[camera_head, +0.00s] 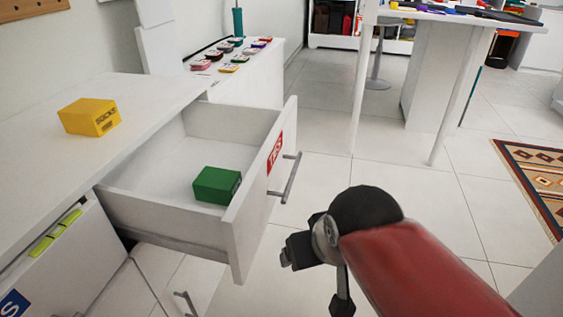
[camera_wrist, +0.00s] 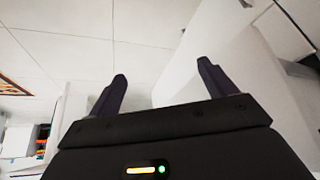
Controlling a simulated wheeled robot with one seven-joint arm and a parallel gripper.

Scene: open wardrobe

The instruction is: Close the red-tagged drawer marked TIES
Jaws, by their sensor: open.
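The white drawer (camera_head: 165,225) with the red TIES tag (camera_head: 275,153) on its front stands pulled open from the white cabinet. A grey bar handle (camera_head: 286,178) is on its front. A green box (camera_head: 217,185) lies inside the drawer. My gripper (camera_head: 290,252) is in front of the drawer, to the right of its front panel and below the handle, apart from it. In the wrist view my gripper (camera_wrist: 162,82) shows two dark fingers spread apart with nothing between them.
A yellow box (camera_head: 90,117) sits on the white cabinet top (camera_head: 60,85). A lower drawer with a blue tag (camera_head: 14,304) is at the bottom left. A white table (camera_head: 440,80) stands at the back right. The tiled floor right of the drawer is clear up to a patterned rug (camera_head: 535,180).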

